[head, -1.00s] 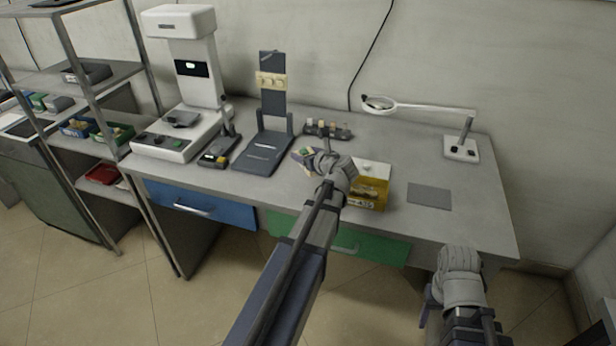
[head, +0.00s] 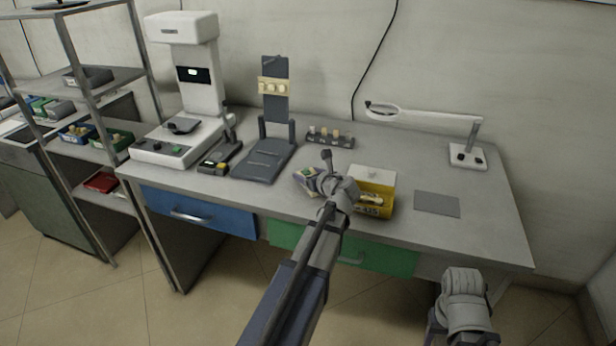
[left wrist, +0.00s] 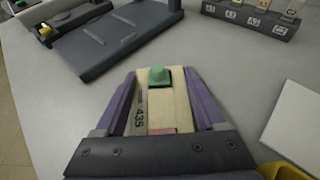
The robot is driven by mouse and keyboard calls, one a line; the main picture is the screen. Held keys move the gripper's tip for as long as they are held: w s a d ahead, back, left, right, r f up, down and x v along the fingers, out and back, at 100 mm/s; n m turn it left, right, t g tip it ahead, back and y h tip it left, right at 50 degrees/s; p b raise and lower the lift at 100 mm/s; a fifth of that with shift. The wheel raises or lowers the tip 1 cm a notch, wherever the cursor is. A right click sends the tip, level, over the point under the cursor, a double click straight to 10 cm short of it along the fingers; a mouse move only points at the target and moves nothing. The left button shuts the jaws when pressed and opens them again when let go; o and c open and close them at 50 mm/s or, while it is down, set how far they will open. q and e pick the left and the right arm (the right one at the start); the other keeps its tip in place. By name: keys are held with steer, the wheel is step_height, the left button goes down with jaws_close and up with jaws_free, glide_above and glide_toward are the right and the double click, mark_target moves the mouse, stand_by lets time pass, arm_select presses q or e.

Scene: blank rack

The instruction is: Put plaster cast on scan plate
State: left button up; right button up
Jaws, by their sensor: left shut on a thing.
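My left gripper (head: 306,180) is shut on a cream block, which looks like the plaster cast (left wrist: 172,105). The block has a green piece on top and a label that seems to read 435. It sits between the purple fingers in the left wrist view (left wrist: 165,100), above the desk; its height is hard to judge. A white scanner (head: 190,90) stands at the back left, with a small dark plate (head: 181,126) on its base, which looks like the scan plate. It is empty. My right gripper (head: 434,323) is low at the front right, mostly hidden by its arm.
A dark stand (head: 262,162) and a small device (head: 219,158) lie between the scanner and my left gripper. A row rack (head: 331,138) is behind. A yellow box (head: 374,211) with a white lid is right of the gripper. A grey mat (head: 437,204) and magnifier lamp (head: 468,155) are farther right.

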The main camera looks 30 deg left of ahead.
arm_select(q)
steer(key=shift+f, duration=0.2)
steer(key=o, duration=1.5)
steer(key=shift+r, duration=0.1)
steer(key=shift+r, duration=0.2)
steer(key=p+v, duration=0.4)
steer(key=v, duration=0.6)
steer(key=shift+s+d+r, duration=0.1)
steer(key=shift+r, duration=0.05)
steer(key=shift+p+v, duration=0.4)
steer(key=shift+v, duration=0.4)
